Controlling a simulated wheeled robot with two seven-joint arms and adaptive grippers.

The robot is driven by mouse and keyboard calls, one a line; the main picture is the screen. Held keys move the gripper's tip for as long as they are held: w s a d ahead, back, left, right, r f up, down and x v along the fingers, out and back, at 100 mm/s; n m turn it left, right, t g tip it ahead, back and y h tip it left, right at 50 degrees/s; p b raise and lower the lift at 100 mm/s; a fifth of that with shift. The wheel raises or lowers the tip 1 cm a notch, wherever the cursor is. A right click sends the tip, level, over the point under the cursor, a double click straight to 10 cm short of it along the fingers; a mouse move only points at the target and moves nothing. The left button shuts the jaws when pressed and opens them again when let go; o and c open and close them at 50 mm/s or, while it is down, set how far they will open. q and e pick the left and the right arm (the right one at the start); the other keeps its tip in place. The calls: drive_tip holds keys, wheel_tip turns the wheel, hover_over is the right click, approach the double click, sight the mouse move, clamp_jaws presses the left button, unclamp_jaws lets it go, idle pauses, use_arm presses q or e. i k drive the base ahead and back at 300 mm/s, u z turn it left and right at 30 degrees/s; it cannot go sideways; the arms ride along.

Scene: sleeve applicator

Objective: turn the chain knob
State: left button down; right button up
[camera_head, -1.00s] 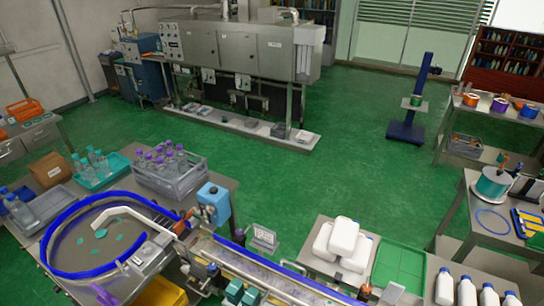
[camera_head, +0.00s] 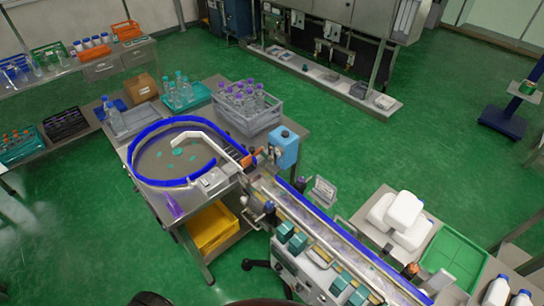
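A conveyor machine (camera_head: 322,232) with blue rails runs diagonally from the round blue-rimmed turntable (camera_head: 135,178) toward the lower right. Several small knobs stand along it: a dark one (camera_head: 269,207) near its left end, another dark one (camera_head: 300,184) behind the blue rail, and an orange-brown one (camera_head: 410,270) at the lower right. I cannot tell which of these, if any, is the chain knob. Teal boxes (camera_head: 298,243) sit on the near side of the conveyor. Neither of my grippers shows in this view.
A grey crate of purple-capped bottles (camera_head: 284,109) and a blue box (camera_head: 286,150) stand behind the turntable. A yellow bin (camera_head: 212,228) is below. White jugs (camera_head: 403,211) and a green tray (camera_head: 455,257) are at right. Green floor is open at left and behind.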

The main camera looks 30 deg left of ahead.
sight(243, 199)
drive_tip(key=u, duration=1.2)
